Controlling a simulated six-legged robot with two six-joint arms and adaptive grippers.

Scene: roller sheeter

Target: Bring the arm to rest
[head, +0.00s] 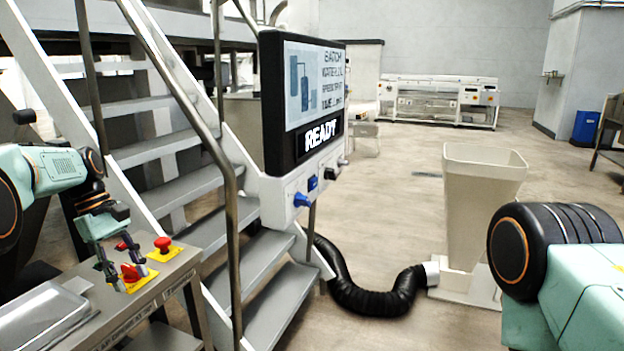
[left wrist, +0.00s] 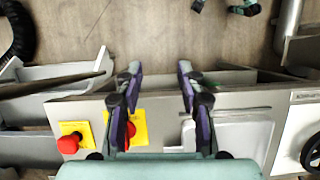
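My left gripper (head: 122,268) hangs over the steel cart at the left of the head view, its fingers pointing down. In the left wrist view the left gripper (left wrist: 158,72) has its two fingers spread apart, with nothing between them. A red button on a yellow plate (head: 132,272) is close to the fingers; in the left wrist view this button (left wrist: 131,130) is partly hidden behind the left finger. I cannot tell whether they touch. My right gripper is not in view; only part of my right arm shows at the lower right.
A second red button (head: 163,244) sits on the cart (head: 172,275). Stairs with a handrail (head: 232,250) stand beside it. A display panel reading READY (head: 318,137) stands right of the stairs. A beige hopper (head: 480,205) with a black hose (head: 370,299) stands on open floor.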

